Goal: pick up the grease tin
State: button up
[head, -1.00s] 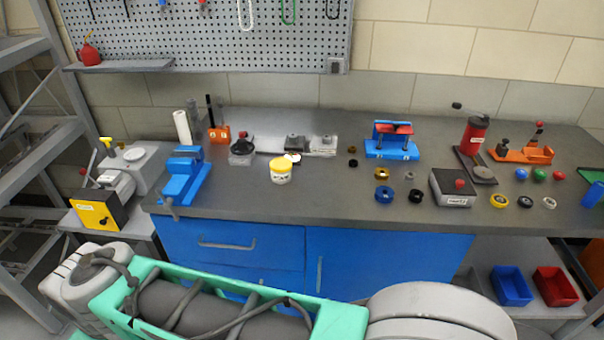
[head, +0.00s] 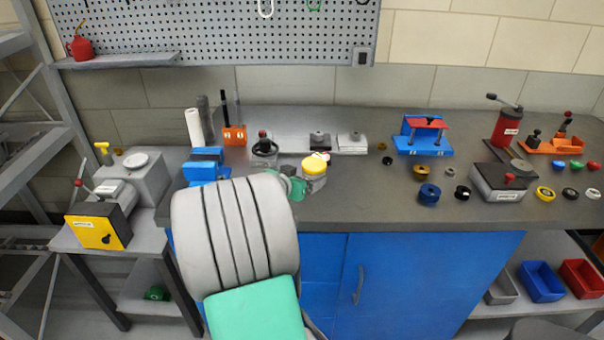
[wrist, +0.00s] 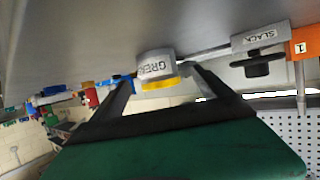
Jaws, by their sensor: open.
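The grease tin (head: 314,176) stands on the grey workbench, a pale tin with a yellow lid. In the wrist view, which is upside down, the tin (wrist: 154,67) shows its "GRE…" lettering between my open fingers. My gripper (wrist: 158,76) has one finger to each side of the tin, and no grip on it is visible. In the head view my gripper (head: 296,185) is at the tin's left side, and my forearm hides most of the fingers and part of the bench.
A grey block labelled "SLACK" (wrist: 262,38) with a black knob is close beside the tin. A blue vise (head: 206,163) is to the left. A blue fixture (head: 422,146) and several rings are to the right. The bench front centre-right is clear.

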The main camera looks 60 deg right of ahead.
jog(key=x, duration=0.3)
jog(key=p+x, duration=0.1)
jog(key=x, duration=0.2)
jog(key=shift+s+d, duration=0.2)
jog(key=shift+d, duration=0.15)
jog(key=c, duration=1.7)
jog(key=shift+r, duration=0.1)
jog(key=shift+c, duration=0.5)
